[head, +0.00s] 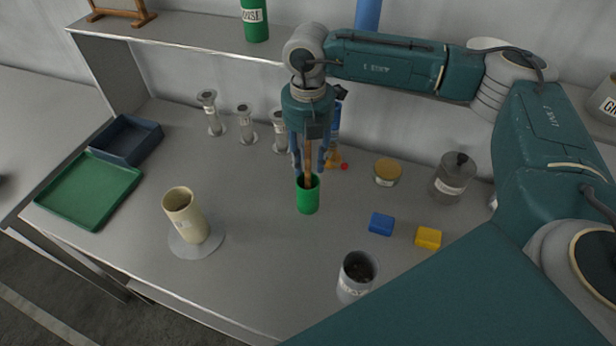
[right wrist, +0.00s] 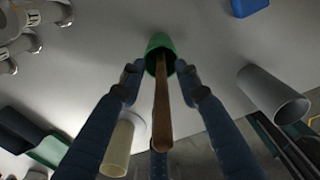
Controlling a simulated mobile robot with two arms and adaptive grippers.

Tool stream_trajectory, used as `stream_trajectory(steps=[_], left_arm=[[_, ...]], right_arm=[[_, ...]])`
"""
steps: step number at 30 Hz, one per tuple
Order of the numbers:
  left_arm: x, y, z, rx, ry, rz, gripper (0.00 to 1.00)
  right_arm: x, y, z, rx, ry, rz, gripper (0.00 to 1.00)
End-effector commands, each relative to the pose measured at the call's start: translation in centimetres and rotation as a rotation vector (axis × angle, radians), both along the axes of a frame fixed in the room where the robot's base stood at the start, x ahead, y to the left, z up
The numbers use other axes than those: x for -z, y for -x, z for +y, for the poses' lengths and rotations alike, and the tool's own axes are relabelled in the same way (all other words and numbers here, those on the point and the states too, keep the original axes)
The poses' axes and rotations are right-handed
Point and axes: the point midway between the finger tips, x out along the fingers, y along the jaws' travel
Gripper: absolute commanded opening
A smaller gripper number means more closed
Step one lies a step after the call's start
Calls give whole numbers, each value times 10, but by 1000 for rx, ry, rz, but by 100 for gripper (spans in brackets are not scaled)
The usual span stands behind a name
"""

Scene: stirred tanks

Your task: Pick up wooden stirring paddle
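The wooden stirring paddle (head: 308,168) stands upright in a green cup (head: 308,197) near the middle of the bench. My right gripper (head: 309,160) points down above the cup, with its fingers around the paddle's upper part. In the right wrist view the paddle (right wrist: 162,110) runs between the spread blue fingers (right wrist: 160,82), with gaps on both sides. The fingers look open and do not grip it. The paddle's lower end is hidden inside the green cup (right wrist: 160,44). My left gripper is not in view.
A cream beaker (head: 186,214) on a round plate stands left, a grey cup (head: 356,277) front right. Blue (head: 381,223) and yellow (head: 428,238) blocks lie right. Metal stands (head: 246,125) and a lidded jar (head: 454,177) are behind. Green (head: 82,190) and dark (head: 126,140) trays sit far left.

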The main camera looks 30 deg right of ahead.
Motion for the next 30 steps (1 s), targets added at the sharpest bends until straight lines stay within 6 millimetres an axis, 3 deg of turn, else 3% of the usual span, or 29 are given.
stream_trajectory(steps=[3,7,14,18,19,30], left_arm=[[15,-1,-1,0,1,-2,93],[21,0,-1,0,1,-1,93],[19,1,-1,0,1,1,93],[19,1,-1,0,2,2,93],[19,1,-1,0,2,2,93],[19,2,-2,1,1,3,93]], right_arm=[[25,1,0,-1,1,2,33],[37,1,0,0,0,1,33],[36,0,0,0,0,0,31],[36,0,0,0,0,0,3],[36,0,0,0,0,0,0],[36,0,0,0,0,0,0]])
